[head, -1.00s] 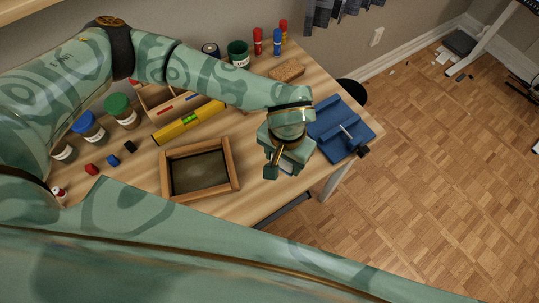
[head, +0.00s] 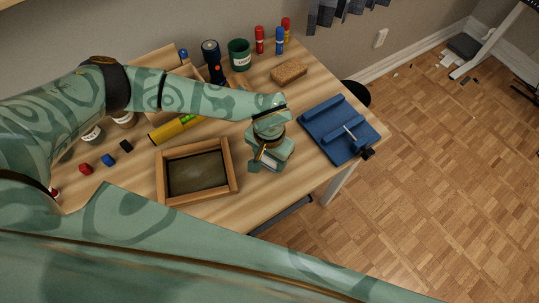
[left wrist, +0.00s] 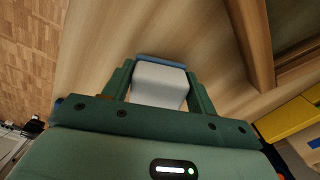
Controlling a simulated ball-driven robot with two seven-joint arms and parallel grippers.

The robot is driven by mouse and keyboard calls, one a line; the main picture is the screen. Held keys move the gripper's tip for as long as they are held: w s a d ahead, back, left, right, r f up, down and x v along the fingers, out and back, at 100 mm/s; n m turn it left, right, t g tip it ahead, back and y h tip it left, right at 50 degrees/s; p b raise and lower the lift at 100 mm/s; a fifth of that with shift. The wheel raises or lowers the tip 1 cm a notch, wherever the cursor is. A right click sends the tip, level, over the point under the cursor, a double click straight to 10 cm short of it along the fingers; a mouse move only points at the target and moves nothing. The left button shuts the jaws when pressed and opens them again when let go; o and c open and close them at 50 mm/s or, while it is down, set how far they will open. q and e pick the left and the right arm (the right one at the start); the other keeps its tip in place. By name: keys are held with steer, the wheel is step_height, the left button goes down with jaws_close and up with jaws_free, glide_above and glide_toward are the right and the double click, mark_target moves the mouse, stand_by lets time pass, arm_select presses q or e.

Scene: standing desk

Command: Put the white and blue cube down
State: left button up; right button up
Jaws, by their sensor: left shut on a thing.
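The white and blue cube (left wrist: 158,84) is between the fingers of my left gripper (left wrist: 160,78) in the left wrist view. Its white side faces the camera and a blue edge shows at the far end. In the head view my left gripper (head: 268,162) is over the desk (head: 235,212), between the wooden-framed tray and the blue vise-like holder; the cube is mostly hidden there by the gripper. The left gripper is shut on the cube. I cannot tell whether the cube touches the desk. My right gripper does not show.
A wooden-framed tray (head: 233,180) lies left of the gripper. A blue holder (head: 338,130) lies to the right, near the desk edge. A brown sponge (head: 289,72), a green cup (head: 239,54), a flashlight (head: 212,60) and a yellow level (head: 175,128) are farther back.

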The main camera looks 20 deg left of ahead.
arm_select(q)
steer(key=shift+f, duration=0.2)
steer(key=o, duration=0.9)
steer(key=shift+o, duration=0.2)
step_height(320, 180, up, 12)
steer(key=p, duration=0.3)
steer(key=shift+r, duration=0.2)
